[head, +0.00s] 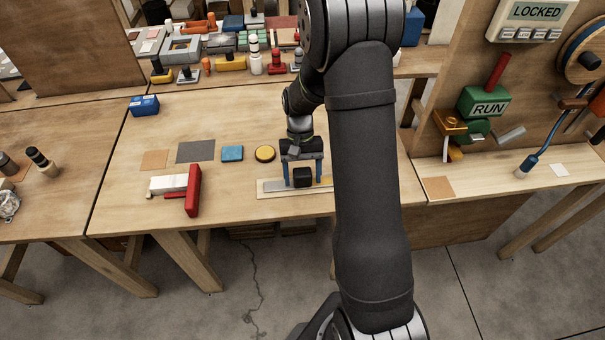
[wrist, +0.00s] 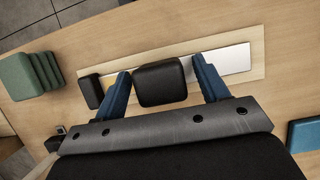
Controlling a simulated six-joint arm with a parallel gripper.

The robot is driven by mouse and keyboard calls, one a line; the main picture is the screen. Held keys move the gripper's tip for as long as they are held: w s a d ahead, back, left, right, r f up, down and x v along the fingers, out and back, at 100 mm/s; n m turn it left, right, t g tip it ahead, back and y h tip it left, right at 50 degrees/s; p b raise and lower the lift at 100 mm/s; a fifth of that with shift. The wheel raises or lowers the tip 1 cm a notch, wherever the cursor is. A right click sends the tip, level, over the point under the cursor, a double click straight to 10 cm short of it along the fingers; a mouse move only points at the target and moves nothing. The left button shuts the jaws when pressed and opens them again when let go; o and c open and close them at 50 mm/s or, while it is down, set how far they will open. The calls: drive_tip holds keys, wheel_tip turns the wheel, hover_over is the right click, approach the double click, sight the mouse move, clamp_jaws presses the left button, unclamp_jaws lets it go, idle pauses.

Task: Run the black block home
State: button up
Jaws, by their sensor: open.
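The black block (head: 302,177) stands on a grey metal strip (head: 272,187) set in a pale wooden board (head: 265,194). The block shows in the wrist view (wrist: 160,84) too. My gripper (head: 303,171) is over it with blue fingers, one on each side. The jaws are open, with a narrow gap to the block on both sides in the wrist view. A smaller dark block (wrist: 91,91) stands at the strip's left end in the wrist view. My arm hides the board's right part in the head view.
A yellow disc (head: 265,153), a blue pad (head: 232,153) and a red T-shaped piece (head: 193,190) lie to the left. A green ribbed block (wrist: 29,75) stands left of the board in the wrist view. A LOCKED sign (head: 533,12) and a green RUN box (head: 484,103) are at the right.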

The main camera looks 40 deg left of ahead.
drive_tip(key=c, duration=1.4)
drive_tip(key=s+a, duration=0.6)
drive_tip(key=o, duration=1.4)
drive_tip(key=v, duration=1.7)
drive_tip(key=shift+r, duration=0.25)
drive_tip(key=shift+f, duration=0.15)
